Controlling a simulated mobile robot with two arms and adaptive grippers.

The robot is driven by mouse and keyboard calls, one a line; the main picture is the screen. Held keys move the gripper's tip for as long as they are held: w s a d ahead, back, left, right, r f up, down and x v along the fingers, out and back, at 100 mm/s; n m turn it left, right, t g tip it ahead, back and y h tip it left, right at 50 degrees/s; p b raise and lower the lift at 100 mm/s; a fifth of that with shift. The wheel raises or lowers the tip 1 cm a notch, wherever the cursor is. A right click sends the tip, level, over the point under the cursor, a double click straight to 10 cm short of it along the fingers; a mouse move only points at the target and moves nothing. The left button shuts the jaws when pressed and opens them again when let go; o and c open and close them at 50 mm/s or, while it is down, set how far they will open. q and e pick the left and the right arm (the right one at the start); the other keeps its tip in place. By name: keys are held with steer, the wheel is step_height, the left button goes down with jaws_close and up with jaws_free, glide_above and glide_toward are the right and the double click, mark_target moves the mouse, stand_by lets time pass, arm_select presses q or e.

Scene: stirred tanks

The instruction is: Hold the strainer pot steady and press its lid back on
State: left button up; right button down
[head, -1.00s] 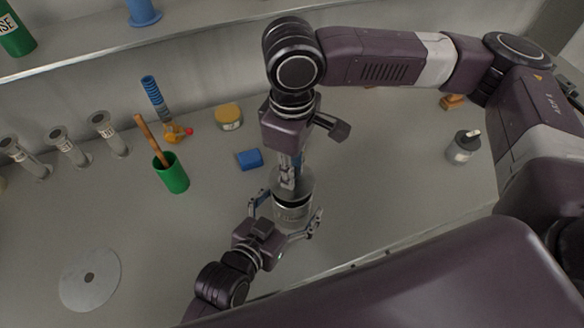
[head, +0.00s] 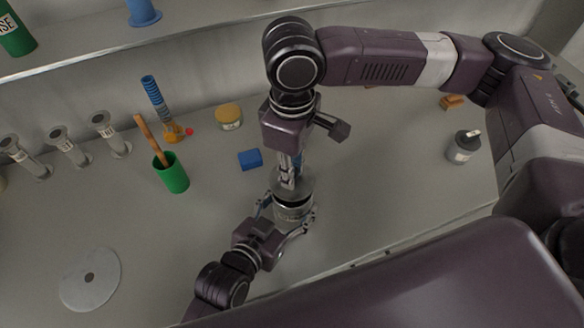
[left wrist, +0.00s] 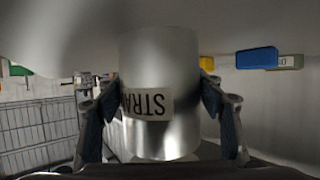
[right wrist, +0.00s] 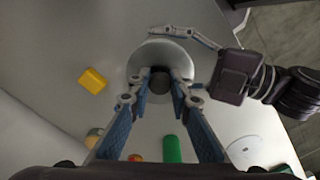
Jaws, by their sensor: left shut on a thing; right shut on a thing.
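The strainer pot (head: 294,213) is a metal cylinder standing upright near the counter's front edge. It fills the middle of the left wrist view (left wrist: 160,75), with a label reading "STRA". My left gripper (head: 290,220) is shut on the pot's body, one finger on each side. The round grey lid (head: 304,188) is over the pot's mouth, with a dark band between lid and pot. I cannot tell whether it is seated. My right gripper (head: 287,184) points down from above, shut on the lid's dark knob (right wrist: 160,82). The fingers partly hide the lid.
A blue block (head: 250,159), a yellow-lidded jar (head: 228,116) and a green cup (head: 174,178) with a wooden handle stand behind and left. A flat disc (head: 90,279) lies at front left. A grey bottle (head: 463,146) stands right. The counter between is clear.

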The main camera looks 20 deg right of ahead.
step_height(320, 180, up, 3)
steer(key=shift+r+m, duration=0.2)
steer(key=shift+m, duration=0.3)
steer(key=shift+f, duration=3.15)
steer(key=shift+f, duration=0.15)
steer(key=c, duration=1.7)
jaws_free()
steer(key=shift+o, duration=0.2)
steer(key=o, duration=0.4)
steer(key=shift+o, duration=0.2)
